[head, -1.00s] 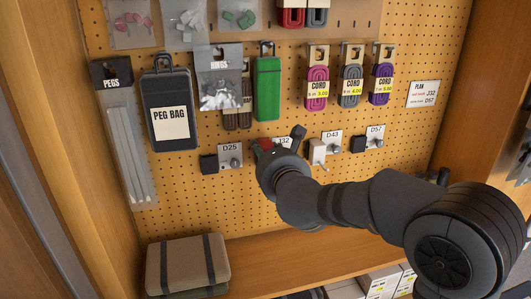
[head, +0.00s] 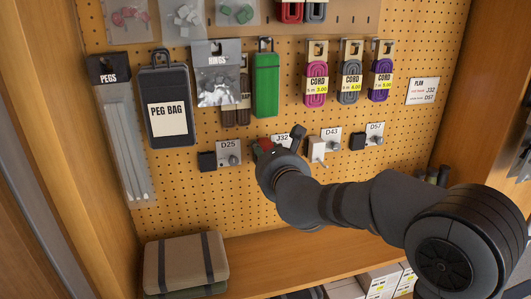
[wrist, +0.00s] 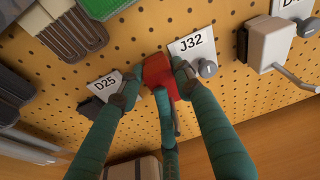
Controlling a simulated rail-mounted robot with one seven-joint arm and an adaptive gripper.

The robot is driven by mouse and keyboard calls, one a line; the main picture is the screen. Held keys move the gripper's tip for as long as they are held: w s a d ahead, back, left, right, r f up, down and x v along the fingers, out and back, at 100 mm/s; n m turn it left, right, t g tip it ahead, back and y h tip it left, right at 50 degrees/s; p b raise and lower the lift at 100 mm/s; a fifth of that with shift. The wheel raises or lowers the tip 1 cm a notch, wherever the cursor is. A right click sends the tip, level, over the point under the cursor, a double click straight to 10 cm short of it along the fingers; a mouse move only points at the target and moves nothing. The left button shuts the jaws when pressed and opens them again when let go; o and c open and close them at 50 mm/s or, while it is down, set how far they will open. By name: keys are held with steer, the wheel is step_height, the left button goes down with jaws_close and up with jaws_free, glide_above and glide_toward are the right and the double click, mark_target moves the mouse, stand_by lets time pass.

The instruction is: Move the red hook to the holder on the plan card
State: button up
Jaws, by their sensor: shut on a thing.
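In the head view only a small red part (head: 265,144) shows beside my gripper (head: 278,150). The J32 label (wrist: 191,43) with its grey knob (wrist: 208,68) is just right of the hook. Whether the hook touches the board or is seated there cannot be told. The plan card (head: 423,91) is at the right of the board; its lines appear to read J32 and D57.
Left of the hook is the D25 label (head: 228,146) with a black block (head: 207,161). To the right are D43 (head: 331,132) with a white block (head: 317,149), and D57 (head: 375,128). A green item (head: 267,85) and cords (head: 316,84) hang above.

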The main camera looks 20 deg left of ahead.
steer(key=shift+s+a+f+b, duration=0.2)
steer(key=shift+f+b, duration=0.25)
steer(key=shift+s+a+f, duration=0.1)
steer(key=shift+f, duration=0.25)
stand_by(0.4)
steer(key=o, duration=1.1)
steer(key=shift+s+a, duration=0.1)
steer(key=shift+a, duration=0.05)
steer(key=o, duration=0.5)
steer(key=shift+w+r, duration=0.15)
steer(key=shift+w, duration=0.05)
steer(key=shift+o, duration=0.2)
steer(key=shift+s+d+r, duration=0.1)
steer(key=shift+d, duration=0.15)
steer(key=v, duration=1.1)
steer(key=shift+s+d, duration=0.2)
steer(key=shift+s, duration=0.15)
